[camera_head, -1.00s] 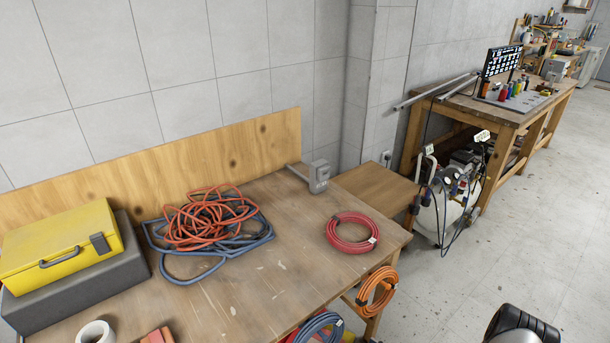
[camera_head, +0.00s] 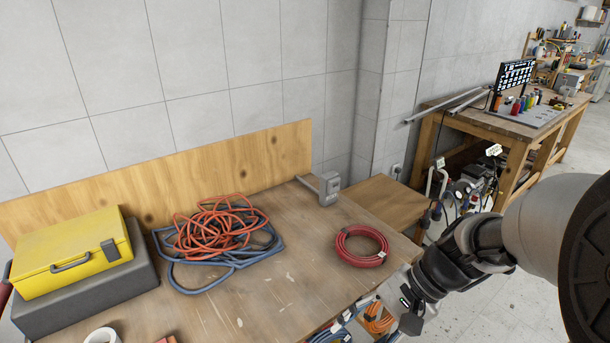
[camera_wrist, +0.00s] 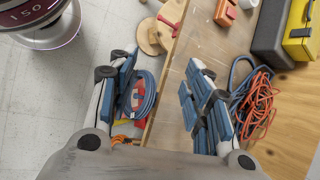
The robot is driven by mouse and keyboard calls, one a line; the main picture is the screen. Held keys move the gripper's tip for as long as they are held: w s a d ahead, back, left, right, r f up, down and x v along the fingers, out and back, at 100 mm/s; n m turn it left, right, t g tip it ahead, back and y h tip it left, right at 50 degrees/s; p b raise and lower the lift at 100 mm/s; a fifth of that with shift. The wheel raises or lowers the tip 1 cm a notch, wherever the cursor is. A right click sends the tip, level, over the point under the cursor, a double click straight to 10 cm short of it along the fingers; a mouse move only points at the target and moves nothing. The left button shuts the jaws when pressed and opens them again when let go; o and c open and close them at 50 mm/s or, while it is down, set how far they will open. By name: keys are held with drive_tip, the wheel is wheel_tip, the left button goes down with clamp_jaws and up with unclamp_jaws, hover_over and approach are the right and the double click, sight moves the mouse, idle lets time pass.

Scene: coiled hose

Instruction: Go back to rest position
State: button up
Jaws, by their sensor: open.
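My gripper (camera_head: 408,315) hangs low beside the right end of the workbench (camera_head: 275,290), with my arm reaching in from the right. In the wrist view my gripper (camera_wrist: 162,75) has its two blue-padded fingers wide apart, with nothing held between them. The bench edge and a hanging blue coil (camera_wrist: 143,98) show beyond the gap between the fingers. A red coiled hose (camera_head: 362,246) lies flat on the bench, apart from my gripper. Part of my gripper is cut off by the lower picture edge in the head view.
Tangled orange and blue hoses (camera_head: 222,230) lie mid-bench. A yellow case (camera_head: 70,255) sits on a grey box at left. An orange coil (camera_head: 378,316) hangs by the bench end, near my gripper. Floor space is open at right.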

drive_tip(key=s+d+r+n+t+h, duration=0.4)
drive_tip(key=s+r+n+t+h, duration=0.1)
drive_tip(key=s+r+n+h, duration=0.2)
drive_tip(key=s+r+n, duration=0.1)
drive_tip(key=s+r, duration=0.1)
drive_tip(key=s, duration=0.1)
drive_tip(key=shift+s+d+n, duration=0.2)
drive_tip(key=shift+s+n, duration=0.1)
drive_tip(key=shift+s, duration=0.1)
